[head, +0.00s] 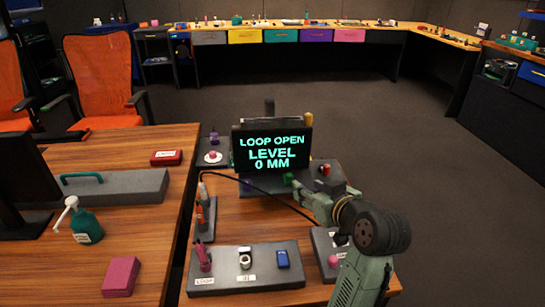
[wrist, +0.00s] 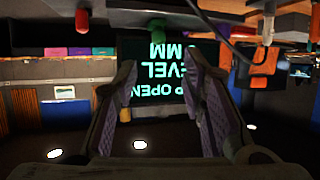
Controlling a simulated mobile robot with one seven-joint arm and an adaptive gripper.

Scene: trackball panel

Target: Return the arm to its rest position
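My arm comes in from the lower right of the head view and bends left over the small wooden table. My gripper (head: 302,192) is in front of the lower right of the black display (head: 272,148). In the wrist view, which is upside down, my gripper (wrist: 160,62) has its two fingers well apart with nothing held between them. The display shows behind the gap. It reads "LOOP OPEN LEVEL 0 MM". The fingertips are small and partly hidden in the head view.
A grey control panel (head: 247,276) with a pink switch, a dial and a blue part stands at the front. A panel with a pink ball (head: 333,261) is beside my forearm. A black cable (head: 262,190) crosses the table. A desk (head: 150,205) with a green bottle (head: 87,228) is left.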

